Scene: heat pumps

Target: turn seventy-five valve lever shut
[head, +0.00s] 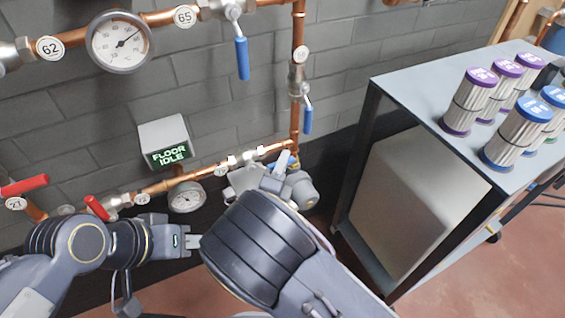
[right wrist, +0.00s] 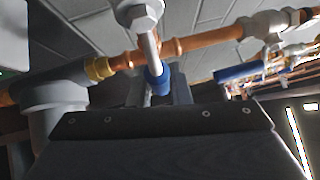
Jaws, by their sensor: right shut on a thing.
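In the right wrist view, a blue-sleeved valve lever (right wrist: 157,78) hangs from a pale metal valve (right wrist: 140,14) on a copper pipe. My right gripper (right wrist: 163,92) is shut on this lever, one finger on each side of the blue sleeve. In the head view my right gripper (head: 278,172) is at the low pipe by the wall, and my wrist hides most of the lever there. No tag reading 75 is legible. My left gripper (head: 192,244) is low at the left, apart from the valves, and its finger gap is unclear.
Red levers (head: 24,186) are on the pipe at the left. Two other blue levers (head: 242,58) (head: 307,120) hang down. A gauge (head: 186,197) and a FLOOR IDLE display (head: 165,143) are near the low pipe. A grey cart (head: 420,88) with filter cylinders stands at the right.

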